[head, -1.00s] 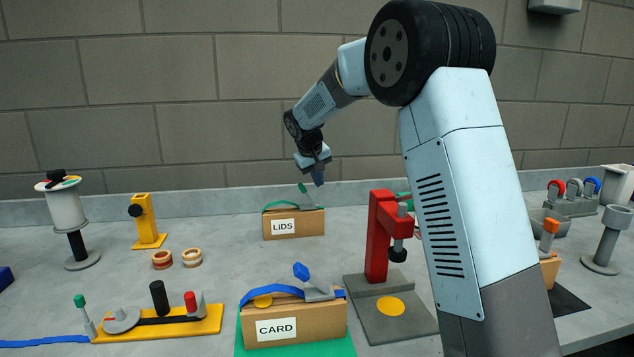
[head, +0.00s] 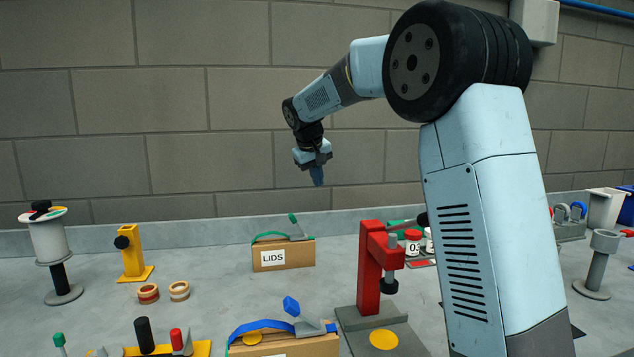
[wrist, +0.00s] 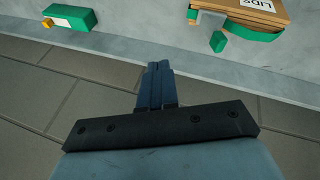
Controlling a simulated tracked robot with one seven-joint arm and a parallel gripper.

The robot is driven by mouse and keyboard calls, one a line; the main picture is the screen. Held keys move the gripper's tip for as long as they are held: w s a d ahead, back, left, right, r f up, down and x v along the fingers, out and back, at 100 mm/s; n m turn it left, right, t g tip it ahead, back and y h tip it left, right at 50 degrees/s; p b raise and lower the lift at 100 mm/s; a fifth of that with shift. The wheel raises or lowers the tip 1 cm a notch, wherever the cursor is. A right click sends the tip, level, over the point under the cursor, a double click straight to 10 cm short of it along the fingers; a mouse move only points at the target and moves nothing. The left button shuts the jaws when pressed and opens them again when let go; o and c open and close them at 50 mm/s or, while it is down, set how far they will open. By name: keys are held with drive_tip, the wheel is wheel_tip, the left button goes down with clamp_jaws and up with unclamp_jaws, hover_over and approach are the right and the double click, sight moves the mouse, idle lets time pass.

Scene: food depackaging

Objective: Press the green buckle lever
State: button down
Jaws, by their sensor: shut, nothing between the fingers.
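The green buckle lever (head: 293,219) stands up at a tilt on the grey buckle (head: 298,232) on top of the LIDS box (head: 284,255). A green strap (head: 268,235) runs over that box. In the wrist view the green lever (wrist: 218,41) shows beside the box (wrist: 258,10), near the top right. My gripper (head: 318,184) is shut and empty, pointing down in the air above the lever and slightly to its right, clearly apart from it. In the wrist view my fingers (wrist: 157,66) are together, left of and below the lever.
A red press (head: 369,270) stands right of the LIDS box. A second box (head: 285,346) with a blue strap and blue lever (head: 291,306) is in front. A yellow stand (head: 129,250) and two rings (head: 148,293) are at left. The wall is behind.

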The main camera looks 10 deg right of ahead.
drive_tip(key=shift+f, duration=0.1)
drive_tip(key=shift+w+d+r+m+g+y, duration=0.1)
drive_tip(key=shift+d+r+m+g+y, duration=0.25)
drive_tip(key=shift+y, duration=0.8)
drive_tip(key=shift+w+d+m+g+y, duration=0.15)
drive_tip(key=shift+d+m+y, duration=0.35)
drive_tip(key=shift+y, duration=0.7)
drive_tip(key=shift+w+d+r+m+g+y, duration=0.1)
drive_tip(key=shift+d+r+m+g+y, duration=0.3)
drive_tip(key=shift+y, duration=0.75)
drive_tip(key=shift+d+f, duration=0.1)
drive_tip(key=shift+f, duration=0.05)
hover_over(297, 225)
drive_tip(key=d, duration=0.2)
drive_tip(key=f, duration=0.7)
drive_tip(key=w+f, duration=0.1)
drive_tip(key=f, duration=0.2)
drive_tip(key=shift+f, duration=0.2)
drive_tip(key=shift+a+f, duration=0.25)
drive_tip(key=shift+a, duration=0.15)
